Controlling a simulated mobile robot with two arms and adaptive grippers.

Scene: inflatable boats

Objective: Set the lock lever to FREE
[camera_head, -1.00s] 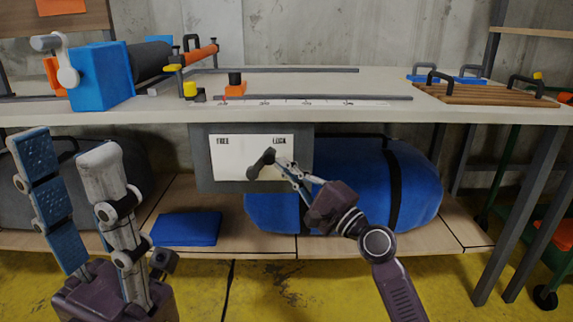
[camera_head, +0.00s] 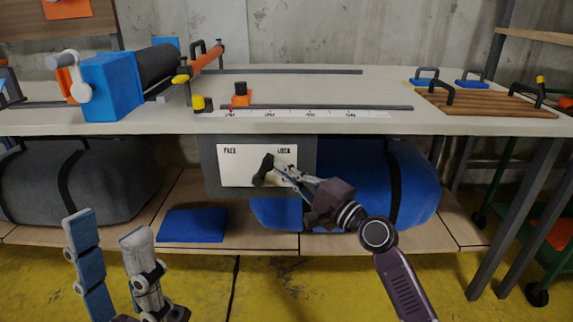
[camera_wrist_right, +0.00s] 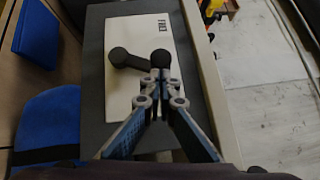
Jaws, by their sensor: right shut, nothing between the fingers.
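The dark lock lever (camera_head: 267,166) is on a white panel (camera_head: 234,174) labelled FREE at left and LOCK at right. In the head view it points up with a slight lean to the right, its knob between the two labels. The right wrist view shows its pivot end and round knob (camera_wrist_right: 160,58) clearly. My right gripper (camera_head: 275,165) is shut and empty, its fingertips against or very close to the knob on the LOCK side. They hide part of the panel. My left gripper (camera_head: 108,228) is low at the left, fingers apart, away from the panel.
The workbench (camera_head: 420,126) overhangs the panel. A blue bag (camera_head: 410,185) lies on the lower shelf behind my right arm, with a folded blue item (camera_head: 193,225) to the left. A slatted wooden board (camera_head: 490,102) lies on the bench at right.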

